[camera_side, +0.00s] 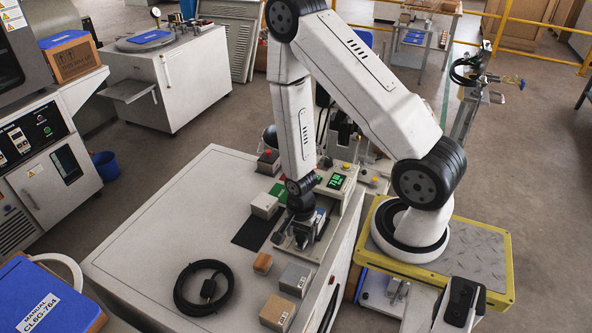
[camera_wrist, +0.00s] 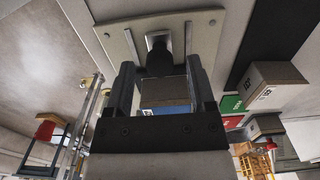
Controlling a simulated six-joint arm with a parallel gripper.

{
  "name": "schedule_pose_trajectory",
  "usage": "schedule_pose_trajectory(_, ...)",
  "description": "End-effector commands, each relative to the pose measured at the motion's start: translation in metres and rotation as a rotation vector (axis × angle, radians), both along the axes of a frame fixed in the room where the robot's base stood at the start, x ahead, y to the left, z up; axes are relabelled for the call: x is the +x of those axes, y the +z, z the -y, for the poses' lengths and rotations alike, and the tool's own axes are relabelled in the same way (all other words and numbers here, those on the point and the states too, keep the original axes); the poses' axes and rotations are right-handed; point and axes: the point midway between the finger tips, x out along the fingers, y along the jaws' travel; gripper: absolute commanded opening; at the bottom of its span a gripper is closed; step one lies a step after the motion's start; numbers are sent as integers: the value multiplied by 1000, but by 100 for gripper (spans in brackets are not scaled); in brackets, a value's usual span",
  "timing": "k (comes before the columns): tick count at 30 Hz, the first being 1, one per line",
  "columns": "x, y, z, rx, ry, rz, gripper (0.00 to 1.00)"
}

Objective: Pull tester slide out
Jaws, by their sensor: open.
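The tester with a green lit display (camera_side: 337,181) stands near the table's right edge in the side view. A light beige plate, seemingly its slide (camera_side: 312,252), lies in front of it, under my gripper (camera_side: 302,238). In the wrist view the plate (camera_wrist: 125,47) has a dark handle (camera_wrist: 159,56) at its middle. My gripper (camera_wrist: 160,72) is open, its fingers on either side of the handle's near end. I cannot tell whether they touch it. A grey-brown block face (camera_wrist: 166,90) shows between the fingers. My arm hides part of the tester in the side view.
A black cable coil (camera_side: 205,288), a small wooden block (camera_side: 262,263), a grey block (camera_side: 295,279) and a tan box (camera_side: 277,312) lie around the plate. A light box (camera_side: 265,205) stands behind, near a dark mat (camera_side: 254,232). The table's left part is clear.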

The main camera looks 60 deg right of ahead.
Motion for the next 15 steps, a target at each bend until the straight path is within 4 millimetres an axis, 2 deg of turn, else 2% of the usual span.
schedule_pose_trajectory(15, 0, 26, 0, 0, 0, 1, 71)
